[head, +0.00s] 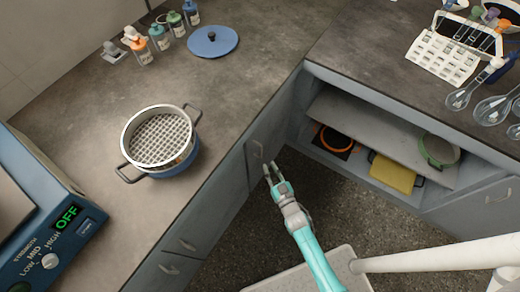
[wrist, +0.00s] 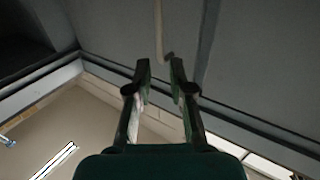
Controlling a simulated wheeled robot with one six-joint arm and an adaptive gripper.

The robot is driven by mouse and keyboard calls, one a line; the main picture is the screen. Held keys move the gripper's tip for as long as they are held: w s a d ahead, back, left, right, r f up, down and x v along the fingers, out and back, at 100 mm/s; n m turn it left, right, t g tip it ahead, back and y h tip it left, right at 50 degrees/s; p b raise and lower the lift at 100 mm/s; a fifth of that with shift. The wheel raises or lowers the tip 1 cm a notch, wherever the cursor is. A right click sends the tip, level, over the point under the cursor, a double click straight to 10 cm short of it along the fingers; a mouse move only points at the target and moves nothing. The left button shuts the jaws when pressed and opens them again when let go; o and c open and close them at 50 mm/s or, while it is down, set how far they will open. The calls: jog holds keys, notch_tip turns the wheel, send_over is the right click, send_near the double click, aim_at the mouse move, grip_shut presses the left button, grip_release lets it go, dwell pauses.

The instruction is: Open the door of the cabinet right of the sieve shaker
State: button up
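The sieve shaker (head: 45,225) is the blue machine at the left edge of the head view, its display reading OFF. Right of it, under the counter, is a grey cabinet door (head: 268,128), which looks closed, with a pale handle (head: 257,150). My gripper (head: 271,172) is just in front of this handle. In the wrist view the handle (wrist: 159,30) is a pale upright bar on the grey front, lined up with the gap between my fingertips (wrist: 160,65). The fingers are apart and nothing shows gripped; the exact distance to the handle is unclear.
A sieve pot (head: 160,138) stands on the counter, with several bottles and a blue lid (head: 212,42) behind. An open shelf unit (head: 370,125) holds pans and a yellow item (head: 392,173). A rack (head: 445,55) and glassware sit on the right counter. Bare floor (head: 240,240) lies below.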

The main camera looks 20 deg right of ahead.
send_over(261, 158)
jog(key=shift+w+d, duration=0.1)
jog(key=shift+w, duration=0.15)
grip_shut()
